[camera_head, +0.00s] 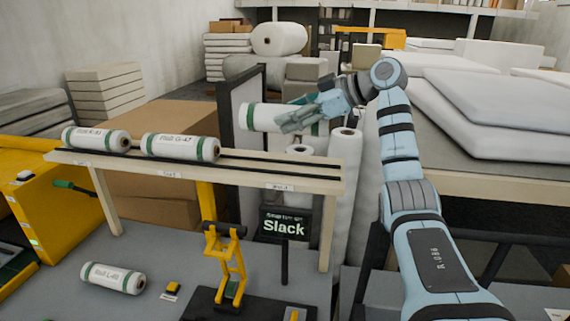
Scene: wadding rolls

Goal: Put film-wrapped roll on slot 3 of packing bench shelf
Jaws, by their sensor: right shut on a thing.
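My right gripper (305,112) is shut on a white roll with green end bands (261,117). It holds the roll roughly level, above or behind the right part of the wooden shelf (322,187), with a visible gap to the shelf top in the picture. The gripper hides the roll's right part, and no label shows on it. The slot 3 tag (280,187) is on the shelf's front edge at the right, and that stretch is empty. Two labelled rolls, one at the left (97,139) and one in the middle (181,147), lie on the shelf. My left gripper is not in view.
Another labelled roll (113,278) lies on the grey bench top (165,245). A dark-framed panel (228,125) rises behind.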

